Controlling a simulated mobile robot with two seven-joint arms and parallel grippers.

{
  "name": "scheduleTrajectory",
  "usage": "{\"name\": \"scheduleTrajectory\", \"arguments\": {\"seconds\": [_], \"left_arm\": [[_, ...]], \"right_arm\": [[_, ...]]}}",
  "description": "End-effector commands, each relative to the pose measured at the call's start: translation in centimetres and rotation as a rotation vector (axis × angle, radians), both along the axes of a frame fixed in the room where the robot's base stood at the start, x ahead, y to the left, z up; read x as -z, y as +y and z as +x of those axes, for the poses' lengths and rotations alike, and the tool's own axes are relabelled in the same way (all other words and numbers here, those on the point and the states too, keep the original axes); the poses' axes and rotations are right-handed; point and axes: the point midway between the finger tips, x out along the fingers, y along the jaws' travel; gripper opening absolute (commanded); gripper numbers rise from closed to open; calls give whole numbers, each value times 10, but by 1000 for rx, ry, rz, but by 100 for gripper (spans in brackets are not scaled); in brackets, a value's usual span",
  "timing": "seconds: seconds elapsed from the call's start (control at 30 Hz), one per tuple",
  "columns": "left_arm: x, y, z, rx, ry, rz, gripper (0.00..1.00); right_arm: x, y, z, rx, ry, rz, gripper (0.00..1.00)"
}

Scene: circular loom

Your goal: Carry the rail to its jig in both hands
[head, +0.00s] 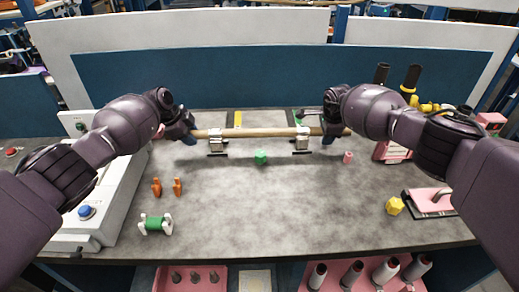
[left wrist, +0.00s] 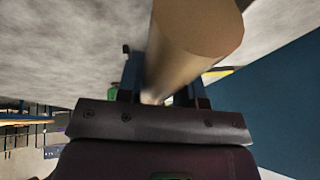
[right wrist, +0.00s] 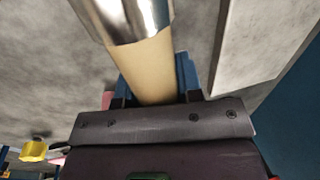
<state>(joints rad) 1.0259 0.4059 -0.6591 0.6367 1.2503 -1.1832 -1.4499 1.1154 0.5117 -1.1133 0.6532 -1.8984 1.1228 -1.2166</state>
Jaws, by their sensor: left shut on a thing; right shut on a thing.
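The rail, a long round wooden bar (head: 258,132), lies level from left to right across the back of the table. The jig has two metal brackets, left (head: 217,144) and right (head: 301,141), under the rail; I cannot tell whether it touches them. My left gripper (head: 190,135) is shut around the rail near its left end, and the bare round end fills the left wrist view (left wrist: 190,45). My right gripper (head: 331,132) is shut on the rail near its right end. The right wrist view shows the wood (right wrist: 150,70) and a shiny metal sleeve (right wrist: 125,15).
A green block (head: 261,157) sits in front of the rail, between the brackets. A pink spool (head: 347,157), a yellow block (head: 394,205), orange pieces (head: 167,187) and a green-and-white piece (head: 156,224) stand about. A white console (head: 105,190) is at left. The middle table is clear.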

Motion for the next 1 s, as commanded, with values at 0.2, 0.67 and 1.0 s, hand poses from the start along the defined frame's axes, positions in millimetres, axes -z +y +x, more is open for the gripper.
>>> {"name": "scheduleTrajectory", "arguments": {"seconds": [0.2, 0.67, 1.0], "left_arm": [[7, -1, 0, -1, 0, -2, 37], [7, 0, 0, 0, 0, 0, 59], [0, 4, -1, 1, -1, -1, 59]], "right_arm": [[7, 1, 0, -1, 0, 1, 36], [7, 0, 0, 0, 0, 0, 59], [7, 0, 0, 0, 0, 0, 59]]}}
